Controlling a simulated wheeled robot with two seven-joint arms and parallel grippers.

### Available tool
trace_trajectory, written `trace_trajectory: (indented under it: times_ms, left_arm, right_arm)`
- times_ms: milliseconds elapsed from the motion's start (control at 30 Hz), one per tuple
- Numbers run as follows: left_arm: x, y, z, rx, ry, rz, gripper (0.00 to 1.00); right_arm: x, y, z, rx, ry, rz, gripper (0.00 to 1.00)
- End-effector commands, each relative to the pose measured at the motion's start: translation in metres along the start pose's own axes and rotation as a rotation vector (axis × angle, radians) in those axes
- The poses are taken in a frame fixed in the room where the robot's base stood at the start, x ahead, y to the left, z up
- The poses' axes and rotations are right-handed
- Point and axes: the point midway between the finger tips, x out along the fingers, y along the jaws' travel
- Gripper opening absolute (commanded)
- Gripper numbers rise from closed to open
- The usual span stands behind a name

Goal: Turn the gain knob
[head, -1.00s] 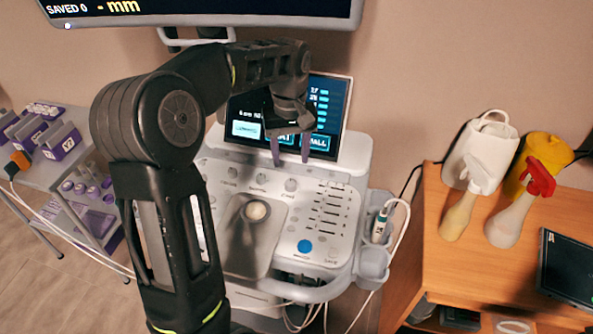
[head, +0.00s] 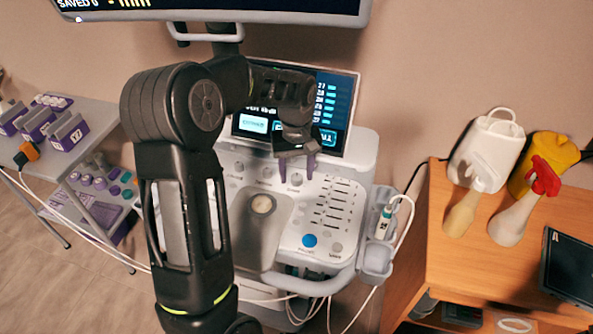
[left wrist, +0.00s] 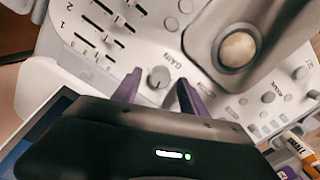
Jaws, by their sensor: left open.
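The gain knob (head: 296,180) is a small round grey knob on the light grey console panel (head: 335,262), at the right of a row of similar knobs. In the left wrist view the knob (left wrist: 159,77) stands beside printed lettering that looks like GAIN. My left gripper (head: 296,169) is open, its two purple fingers pointing at the panel. In the left wrist view the gripper (left wrist: 157,84) has one fingertip on each side of the knob, with gaps on both sides. I cannot tell how far the fingertips are above the panel. My right gripper is not in view.
The touchscreen (head: 333,105) rises behind the gripper. A trackball (head: 262,203), sliders (head: 335,205) and a blue button (head: 310,240) are nearby. A probe (head: 384,222) hangs at the console's right side. A wooden table (head: 455,265) with spray bottles stands farther right.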

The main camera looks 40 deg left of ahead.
Motion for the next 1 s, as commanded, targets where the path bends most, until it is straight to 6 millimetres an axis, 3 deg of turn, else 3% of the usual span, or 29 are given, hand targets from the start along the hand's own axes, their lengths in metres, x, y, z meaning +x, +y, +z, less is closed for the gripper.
trace_trajectory:
  times_ms: [167,800,1000]
  left_arm:
    - [0.0000,0.0000,0.0000,0.000,0.000,0.000,0.50]
    - [-0.0004,0.0001,0.0000,0.000,0.000,0.000,0.00]
    - [-0.0005,0.0000,0.0000,0.000,0.000,0.000,0.00]
  right_arm:
    - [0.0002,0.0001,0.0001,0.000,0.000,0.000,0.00]
    - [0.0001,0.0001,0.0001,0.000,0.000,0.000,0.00]
    - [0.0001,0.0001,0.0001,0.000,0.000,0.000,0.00]
